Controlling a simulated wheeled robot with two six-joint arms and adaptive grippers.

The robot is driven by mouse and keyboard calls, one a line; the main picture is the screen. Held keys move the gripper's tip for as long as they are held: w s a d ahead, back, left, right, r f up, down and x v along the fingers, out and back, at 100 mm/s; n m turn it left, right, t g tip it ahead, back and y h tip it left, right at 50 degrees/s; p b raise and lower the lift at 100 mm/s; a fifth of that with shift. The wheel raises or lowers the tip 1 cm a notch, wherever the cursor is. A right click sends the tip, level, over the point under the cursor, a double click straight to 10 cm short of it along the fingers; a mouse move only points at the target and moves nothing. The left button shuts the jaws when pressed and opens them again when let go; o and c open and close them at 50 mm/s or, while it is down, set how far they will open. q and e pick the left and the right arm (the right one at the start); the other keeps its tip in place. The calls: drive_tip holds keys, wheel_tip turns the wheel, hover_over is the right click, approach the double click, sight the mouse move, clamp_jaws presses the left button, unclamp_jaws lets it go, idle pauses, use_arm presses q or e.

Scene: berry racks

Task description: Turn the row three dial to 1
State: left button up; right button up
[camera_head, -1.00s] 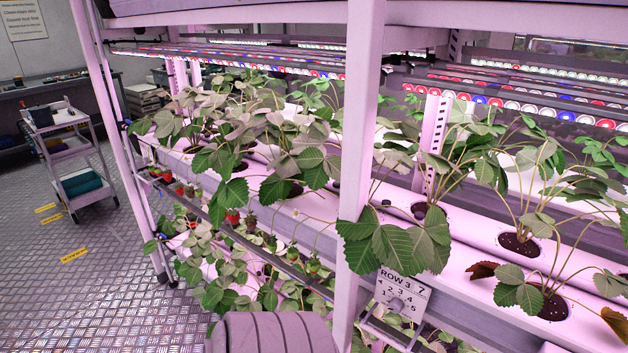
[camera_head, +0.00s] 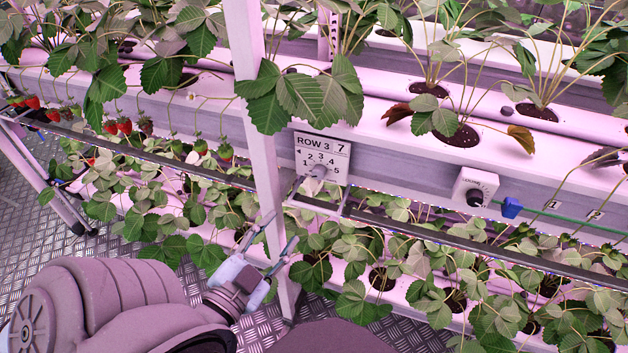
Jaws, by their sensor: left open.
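The row three dial (camera_head: 318,171) is a pale knob on a white plate (camera_head: 341,150) reading "ROW 3", with numbers 1 to 5 around it and a 7 in the upper right corner. It is on the front of the upper planting channel, just right of a pale upright post. Which number the knob points at is too small to tell. My left gripper (camera_head: 280,232) is open and empty, below and left of the dial and apart from it, with its fingers pointing up in front of the post's lower part. My right gripper is not in view.
The pale upright post (camera_head: 248,90) stands close left of the dial. A thin metal frame (camera_head: 322,207) juts out below the plate. A control box with a black knob (camera_head: 474,197) and a blue clip (camera_head: 511,207) are to the right. Strawberry leaves crowd above and below.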

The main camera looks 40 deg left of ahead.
use_arm(q)
wheel_tip(320, 180, up, 3)
drive_tip(key=w, duration=0.1)
drive_tip(key=b, duration=0.1)
approach(317, 175)
drive_tip(key=shift+t, duration=0.3)
drive_tip(key=x, duration=0.3)
drive_tip(key=p+x, duration=0.1)
drive_tip(key=x, duration=0.1)
drive_tip(key=p+x, duration=0.1)
drive_tip(key=x, duration=0.2)
drive_tip(key=shift+w+a+f, duration=0.15)
drive_tip(key=shift+w+f, duration=0.15)
